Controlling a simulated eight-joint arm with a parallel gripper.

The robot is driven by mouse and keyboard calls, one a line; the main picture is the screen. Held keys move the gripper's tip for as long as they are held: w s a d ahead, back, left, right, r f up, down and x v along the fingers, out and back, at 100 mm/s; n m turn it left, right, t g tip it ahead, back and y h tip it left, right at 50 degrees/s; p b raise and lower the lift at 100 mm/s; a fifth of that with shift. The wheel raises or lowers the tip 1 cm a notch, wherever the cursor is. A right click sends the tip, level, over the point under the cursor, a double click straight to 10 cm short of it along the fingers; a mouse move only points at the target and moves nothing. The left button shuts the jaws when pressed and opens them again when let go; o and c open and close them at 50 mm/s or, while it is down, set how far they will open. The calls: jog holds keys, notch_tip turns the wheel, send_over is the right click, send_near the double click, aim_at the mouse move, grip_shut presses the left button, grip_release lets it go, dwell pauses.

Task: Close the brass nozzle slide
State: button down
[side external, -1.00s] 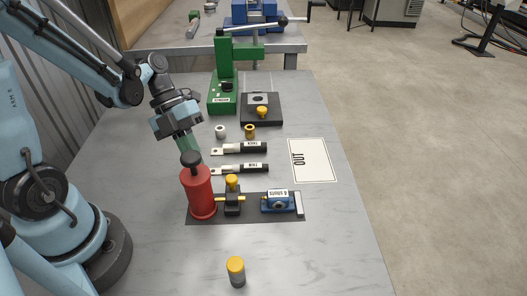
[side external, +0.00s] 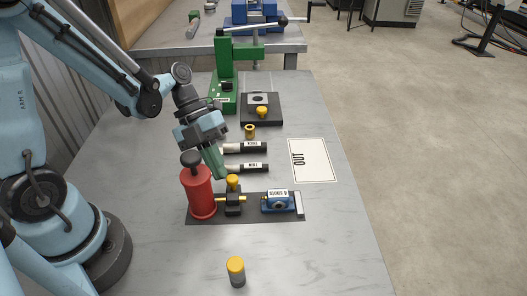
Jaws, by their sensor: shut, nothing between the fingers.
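A black block (side external: 233,206) with a yellow knob (side external: 232,180) on top stands on a dark mat (side external: 210,216). A small brass piece (side external: 221,198) runs out of its left side toward a red cylinder (side external: 200,198) with a black top; a brass bit also shows on its right side. I cannot make out which brass part is the nozzle slide or its position. My gripper (side external: 219,177) has green fingers, shut and empty. It points down behind the block, just right of the red cylinder's black top; contact cannot be told.
A blue labelled block (side external: 277,203) sits right on the mat. Two black-handled tools (side external: 251,147) lie behind, partly hidden by my gripper. A yellow-capped cylinder (side external: 236,270) stands in front.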

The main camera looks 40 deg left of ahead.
jog(key=shift+w+d, duration=1.2)
jog(key=shift+d, duration=0.05)
jog(key=s+a, duration=0.1)
jog(key=a, duration=0.1)
jog(key=s+a, duration=0.1)
jog(key=shift+s+a, duration=0.1)
jog(key=shift+a, duration=0.3)
jog(key=a+r+n+t+y, duration=0.2)
jog(key=r+n+t+y, duration=0.1)
jog(key=n, duration=1.1)
jog(key=a+r+n+t+y, duration=0.1)
jog(key=r+n+t+y, duration=0.3)
jog(key=n, duration=1)
notch_tip(320, 180, up, 3)
jog(key=shift+w+a+f+n+t, duration=0.1)
jog(key=shift+w+a+n+t, duration=0.1)
jog(key=shift+a+n+t, duration=0.35)
